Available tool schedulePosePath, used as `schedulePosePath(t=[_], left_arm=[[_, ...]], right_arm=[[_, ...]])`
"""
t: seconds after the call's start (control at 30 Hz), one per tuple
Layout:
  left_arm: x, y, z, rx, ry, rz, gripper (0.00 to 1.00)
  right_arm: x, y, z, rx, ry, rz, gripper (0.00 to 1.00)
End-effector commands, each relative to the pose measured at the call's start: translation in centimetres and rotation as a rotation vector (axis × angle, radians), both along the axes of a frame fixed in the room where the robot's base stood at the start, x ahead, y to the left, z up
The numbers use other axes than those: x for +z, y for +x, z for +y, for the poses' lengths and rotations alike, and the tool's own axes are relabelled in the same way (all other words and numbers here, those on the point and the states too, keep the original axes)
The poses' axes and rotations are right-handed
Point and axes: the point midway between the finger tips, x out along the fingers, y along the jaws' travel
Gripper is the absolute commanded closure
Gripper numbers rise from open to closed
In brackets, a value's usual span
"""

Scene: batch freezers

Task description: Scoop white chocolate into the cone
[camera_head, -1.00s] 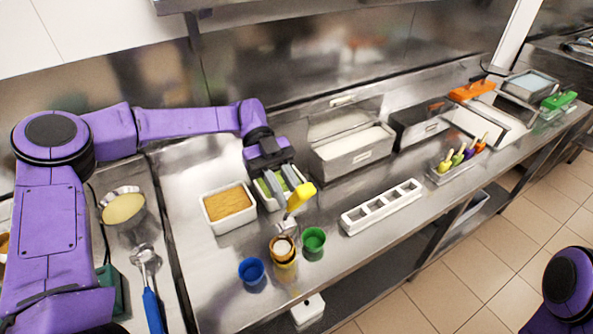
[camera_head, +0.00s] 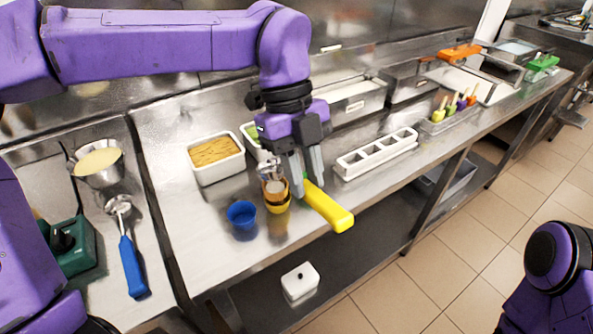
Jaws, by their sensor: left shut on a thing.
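My left gripper (camera_head: 307,188) points down and is shut on the yellow-handled scoop (camera_head: 330,208). The handle slants down to the right past the counter's front edge. Its metal head (camera_head: 268,168) is just above and behind the cone (camera_head: 274,187). Whether scoop and cone touch, I cannot tell. A long metal tub with pale contents (camera_head: 352,98) stands at the back, partly hidden by my arm; I cannot tell if this is the white chocolate. My right gripper is out of view.
A blue cup (camera_head: 242,215) stands left of the cone. A tub of tan crumbs (camera_head: 217,160) is behind it. A white slotted holder (camera_head: 375,154) lies to the right. A pot (camera_head: 98,165) and a blue-handled scoop (camera_head: 132,265) are at the left.

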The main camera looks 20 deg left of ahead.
Motion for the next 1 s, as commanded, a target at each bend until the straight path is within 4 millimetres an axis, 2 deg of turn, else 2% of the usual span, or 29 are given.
schedulePosePath(t=[0.03, 0.27, 0.33, 0.5, 1.0], left_arm=[[-1.4, -0.2, -0.3, -0.003, 0.038, -0.029, 1.0], [-3.6, -1.1, -1.4, -0.001, 0.201, -0.156, 1.0], [-1.6, -1.1, -1.4, 0.002, 0.202, -0.159, 1.0], [-0.4, -1.1, -1.4, 0.002, 0.2, -0.156, 1.0], [-0.4, -1.1, -1.4, 0.0, 0.199, -0.154, 1.0]], right_arm=[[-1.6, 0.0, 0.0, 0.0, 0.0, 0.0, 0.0], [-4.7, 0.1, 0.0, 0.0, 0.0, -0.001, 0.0], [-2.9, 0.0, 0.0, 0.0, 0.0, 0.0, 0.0], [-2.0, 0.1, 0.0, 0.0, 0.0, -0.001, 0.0], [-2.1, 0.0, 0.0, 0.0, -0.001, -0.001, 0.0]])
